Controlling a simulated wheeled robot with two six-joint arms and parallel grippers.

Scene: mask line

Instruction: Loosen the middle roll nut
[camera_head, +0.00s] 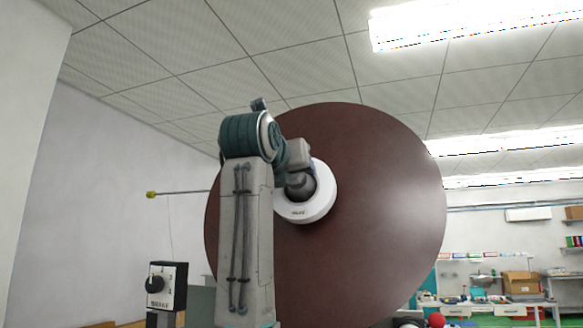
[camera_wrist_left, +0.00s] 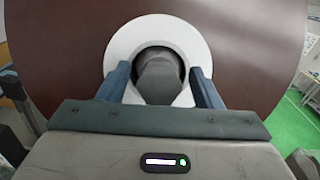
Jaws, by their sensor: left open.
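A large dark brown roll (camera_head: 390,210) faces me, and it fills the back of the left wrist view (camera_wrist_left: 60,60). At its centre is a white ring (camera_head: 322,205) with a small dark label; the ring also shows in the left wrist view (camera_wrist_left: 160,35). A grey rounded piece (camera_wrist_left: 160,80) sits in the ring's dark opening; which part is the nut I cannot tell for sure. My left gripper (camera_wrist_left: 161,82) is open, with one blue finger on each side of the grey piece and gaps between. In the head view my left arm hides part of the ring. My right gripper is out of view.
A thin rod with a yellow tip (camera_head: 151,194) sticks out left of the roll. A black-and-white dial box (camera_head: 166,286) stands at lower left. A bench with boxes (camera_head: 520,283) is far back at right. Green floor (camera_wrist_left: 290,120) shows right of the roll.

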